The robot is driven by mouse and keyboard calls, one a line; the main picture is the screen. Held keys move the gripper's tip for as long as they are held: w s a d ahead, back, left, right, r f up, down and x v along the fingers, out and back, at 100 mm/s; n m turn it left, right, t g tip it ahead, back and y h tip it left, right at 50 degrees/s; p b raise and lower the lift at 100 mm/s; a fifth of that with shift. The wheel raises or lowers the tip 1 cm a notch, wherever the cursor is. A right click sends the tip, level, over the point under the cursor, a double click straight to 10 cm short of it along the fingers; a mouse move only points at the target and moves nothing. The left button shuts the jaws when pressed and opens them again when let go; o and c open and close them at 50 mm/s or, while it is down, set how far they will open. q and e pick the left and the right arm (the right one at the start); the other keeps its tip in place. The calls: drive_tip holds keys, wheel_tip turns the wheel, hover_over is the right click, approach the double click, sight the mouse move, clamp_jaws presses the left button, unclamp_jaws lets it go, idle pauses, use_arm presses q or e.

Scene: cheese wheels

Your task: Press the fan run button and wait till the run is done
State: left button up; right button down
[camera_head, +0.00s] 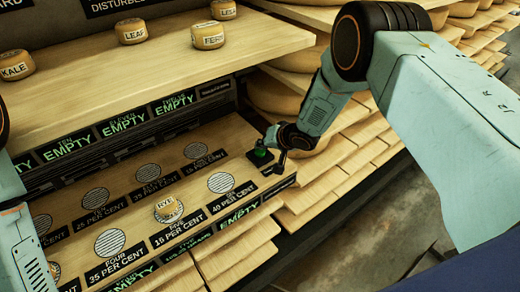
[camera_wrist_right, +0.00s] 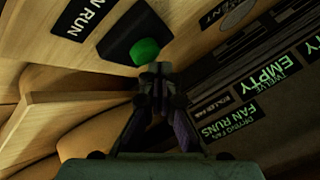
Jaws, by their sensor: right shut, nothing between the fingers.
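The green fan run button (camera_head: 261,154) sits on a dark base at the right end of the wooden shelf board. It also shows in the right wrist view (camera_wrist_right: 145,52), beside a label reading "N RUN". My right gripper (camera_head: 272,137) is shut and empty, with its tips right by the button. In the wrist view the tips (camera_wrist_right: 152,70) are just below the button, and I cannot tell whether they touch it. My left arm shows at the left edge, but its gripper is out of view.
Small labelled cheeses, such as LEAF (camera_head: 132,31), stand on the upper shelf (camera_head: 120,75). Stacked boards with large wheels fill the right side. Several labels read EMPTY.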

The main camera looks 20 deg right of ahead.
sight(263, 153)
drive_tip(key=shift+r, duration=0.3)
wheel_tip(263, 153, up, 5)
drive_tip(key=p, duration=0.4)
drive_tip(key=shift+s+f, duration=0.1)
idle(0.9)
